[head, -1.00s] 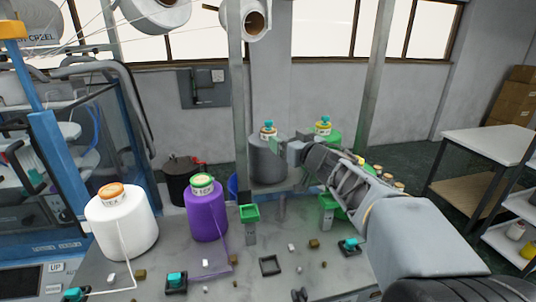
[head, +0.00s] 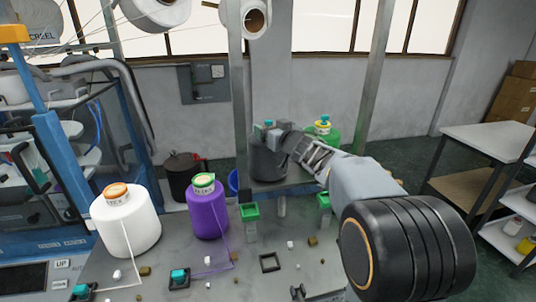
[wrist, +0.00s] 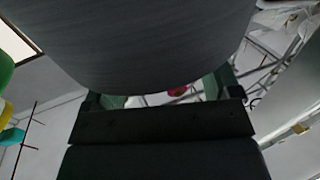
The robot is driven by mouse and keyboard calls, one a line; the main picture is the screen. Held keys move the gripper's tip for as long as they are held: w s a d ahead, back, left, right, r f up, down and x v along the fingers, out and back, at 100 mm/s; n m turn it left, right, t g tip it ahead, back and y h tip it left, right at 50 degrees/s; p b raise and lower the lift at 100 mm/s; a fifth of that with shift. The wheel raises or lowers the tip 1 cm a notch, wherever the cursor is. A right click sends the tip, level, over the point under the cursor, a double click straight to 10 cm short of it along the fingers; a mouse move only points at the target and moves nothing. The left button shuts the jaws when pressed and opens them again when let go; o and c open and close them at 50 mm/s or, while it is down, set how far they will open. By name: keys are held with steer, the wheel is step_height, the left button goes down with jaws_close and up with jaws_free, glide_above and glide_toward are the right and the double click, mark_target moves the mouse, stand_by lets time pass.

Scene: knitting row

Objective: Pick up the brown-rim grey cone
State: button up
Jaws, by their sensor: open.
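The grey cone (head: 267,162) stands upright at the back of the table, beside the metal post. Its top and rim are mostly hidden behind my gripper (head: 272,130), which is at the cone's top. In the wrist view the grey cone (wrist: 150,40) fills the upper middle, very close. My open gripper (wrist: 162,95) shows a green finger on each side below the cone's edge. The fingertips are hidden, so I cannot tell whether they touch the cone.
A green cone (head: 333,137) with a yellow rim stands just right of the grey one, behind my arm. A purple cone (head: 208,215) and a white cone (head: 128,226) stand at front left. The metal post (head: 240,110) rises close left of the grey cone.

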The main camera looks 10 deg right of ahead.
jaws_close()
stand_by(0.8)
steer(key=shift+r, duration=0.1)
